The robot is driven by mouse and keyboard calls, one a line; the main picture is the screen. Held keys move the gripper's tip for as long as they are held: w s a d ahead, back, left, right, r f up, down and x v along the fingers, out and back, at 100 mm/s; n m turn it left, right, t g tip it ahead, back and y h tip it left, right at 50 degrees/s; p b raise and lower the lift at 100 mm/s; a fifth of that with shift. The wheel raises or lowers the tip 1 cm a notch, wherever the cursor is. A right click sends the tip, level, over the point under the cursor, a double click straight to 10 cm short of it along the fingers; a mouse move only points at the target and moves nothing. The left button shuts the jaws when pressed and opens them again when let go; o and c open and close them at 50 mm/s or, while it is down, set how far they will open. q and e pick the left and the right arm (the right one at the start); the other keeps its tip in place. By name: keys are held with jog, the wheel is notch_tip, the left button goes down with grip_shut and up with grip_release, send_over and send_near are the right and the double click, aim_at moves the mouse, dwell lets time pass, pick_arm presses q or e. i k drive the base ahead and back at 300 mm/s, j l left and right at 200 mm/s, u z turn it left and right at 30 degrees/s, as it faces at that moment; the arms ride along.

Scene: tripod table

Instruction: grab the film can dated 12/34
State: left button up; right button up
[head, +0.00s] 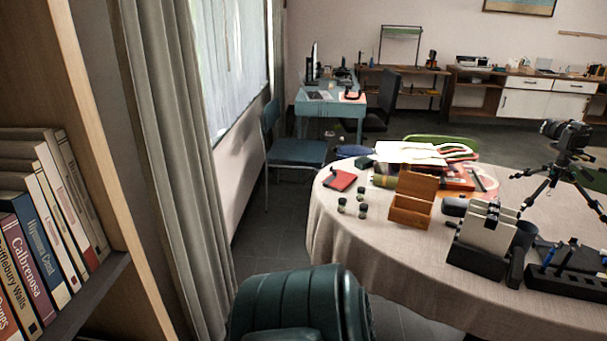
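Three small dark cylinders that look like film cans stand on the round table with a pale cloth (335,238). One film can (341,205) is nearest the table's left edge, a second film can (362,211) is just right of it, and a third film can (361,192) is behind them. Their labels are too small to read, so I cannot tell which is dated 12/34. Neither of my grippers is in view.
An open wooden box (410,211) stands right of the cans, with a red notebook (340,180) behind them. A camera on a tripod (565,140) stands at right. A dark green padded chair (290,305) is in front of the table. A bookshelf (85,290) is close at left.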

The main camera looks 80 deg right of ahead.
aim_at(363, 210)
jog(key=i+z, duration=0.1)
jog(key=z, duration=1.45)
